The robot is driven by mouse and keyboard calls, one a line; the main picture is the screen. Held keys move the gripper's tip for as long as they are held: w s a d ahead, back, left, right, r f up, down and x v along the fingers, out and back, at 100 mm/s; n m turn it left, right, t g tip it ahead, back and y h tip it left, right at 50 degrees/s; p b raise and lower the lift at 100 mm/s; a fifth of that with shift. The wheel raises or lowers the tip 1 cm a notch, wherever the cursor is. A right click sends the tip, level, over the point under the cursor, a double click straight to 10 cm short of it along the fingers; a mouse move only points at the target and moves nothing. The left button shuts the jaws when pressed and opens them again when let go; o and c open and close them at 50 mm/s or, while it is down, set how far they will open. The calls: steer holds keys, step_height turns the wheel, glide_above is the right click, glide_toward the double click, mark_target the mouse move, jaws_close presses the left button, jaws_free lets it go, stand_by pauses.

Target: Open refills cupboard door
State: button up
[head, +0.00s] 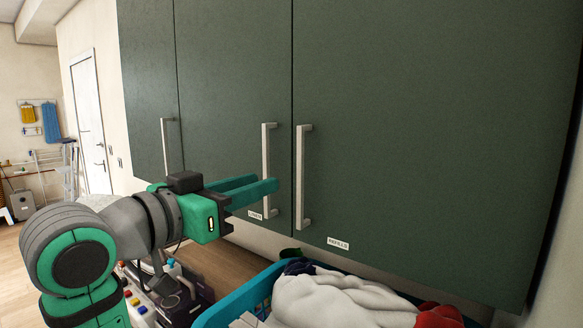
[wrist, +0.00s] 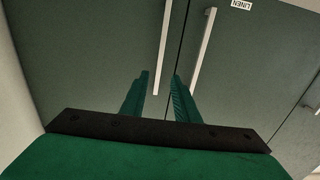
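The refills cupboard door (head: 430,140) is the wide dark green door on the right, closed, with a REFILLS label (head: 338,243) at its lower edge. Its pale upright bar handle (head: 303,175) is near its left edge. My gripper (head: 266,182) is open and empty, left of that handle, overlapping the linen door's handle (head: 268,140) in the head view. In the wrist view the refills handle (wrist: 166,45) lines up between my two fingers, and the linen handle (wrist: 204,50) is just right of them. I cannot tell the remaining distance to the handle.
The closed linen door (head: 235,70) adjoins on the left, with a LINEN label (head: 255,215). Below the cupboards stands a blue basket (head: 215,315) with white and red cloth. A dark case of tools (head: 185,295) is beside it. Open floor lies far left.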

mark_target(299, 170)
steer(key=x, duration=1)
steer(key=shift+d, duration=0.2)
steer(key=shift+w, duration=0.35)
jaws_close()
